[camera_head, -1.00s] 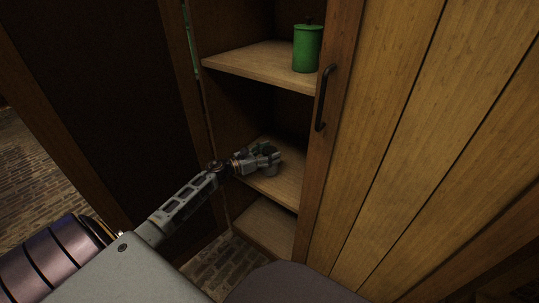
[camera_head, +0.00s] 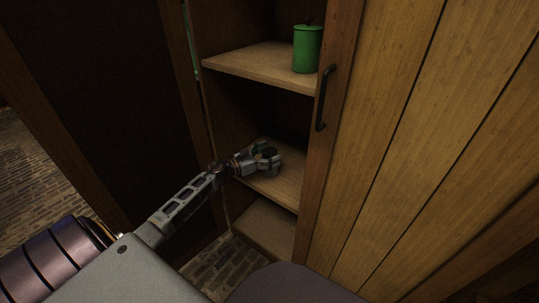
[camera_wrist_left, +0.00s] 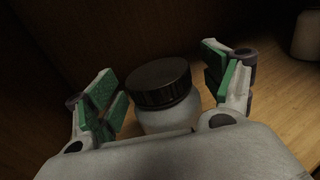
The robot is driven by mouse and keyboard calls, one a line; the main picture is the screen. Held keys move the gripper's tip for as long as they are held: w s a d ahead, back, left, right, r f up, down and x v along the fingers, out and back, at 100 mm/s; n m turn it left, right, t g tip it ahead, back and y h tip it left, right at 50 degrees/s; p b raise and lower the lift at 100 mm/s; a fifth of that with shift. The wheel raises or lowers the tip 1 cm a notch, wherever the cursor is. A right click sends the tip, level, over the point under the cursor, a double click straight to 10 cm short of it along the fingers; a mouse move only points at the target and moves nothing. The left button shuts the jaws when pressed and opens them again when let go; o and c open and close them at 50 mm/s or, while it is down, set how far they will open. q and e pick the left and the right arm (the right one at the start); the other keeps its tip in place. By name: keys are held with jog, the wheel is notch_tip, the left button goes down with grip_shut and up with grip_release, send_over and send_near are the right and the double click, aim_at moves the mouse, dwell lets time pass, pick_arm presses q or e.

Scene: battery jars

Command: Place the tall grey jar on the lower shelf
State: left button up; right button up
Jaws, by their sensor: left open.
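A grey jar with a black ribbed lid (camera_wrist_left: 158,82) stands upright on the middle board of the cupboard, in the left wrist view. My left gripper (camera_head: 266,158) is at this board in the head view. Its green-padded fingers are open, one on each side of the jar, with gaps visible beside the lid. The jar's lower part is hidden behind the gripper body in the wrist view. In the head view the gripper largely covers the jar, and its height is hard to judge. My right gripper is not in view.
A green lidded jar (camera_head: 307,48) stands on the upper shelf (camera_head: 250,65). Another board (camera_head: 265,228) lies below the middle one and looks bare. A pale object (camera_wrist_left: 307,36) stands at the wrist view's upper right. The wooden door with its dark handle (camera_head: 325,98) bounds the right side.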

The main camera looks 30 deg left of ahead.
pick_arm(q)
jog(key=shift+r, duration=0.1)
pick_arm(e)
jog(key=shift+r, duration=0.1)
pick_arm(q)
jog(key=shift+s, duration=0.1)
jog(key=shift+p+v, duration=0.3)
jog(key=shift+v, duration=0.65)
jog(key=shift+p+v, duration=0.3)
jog(key=shift+v, duration=1.65)
jog(key=v, duration=0.6)
jog(key=shift+p, duration=0.4)
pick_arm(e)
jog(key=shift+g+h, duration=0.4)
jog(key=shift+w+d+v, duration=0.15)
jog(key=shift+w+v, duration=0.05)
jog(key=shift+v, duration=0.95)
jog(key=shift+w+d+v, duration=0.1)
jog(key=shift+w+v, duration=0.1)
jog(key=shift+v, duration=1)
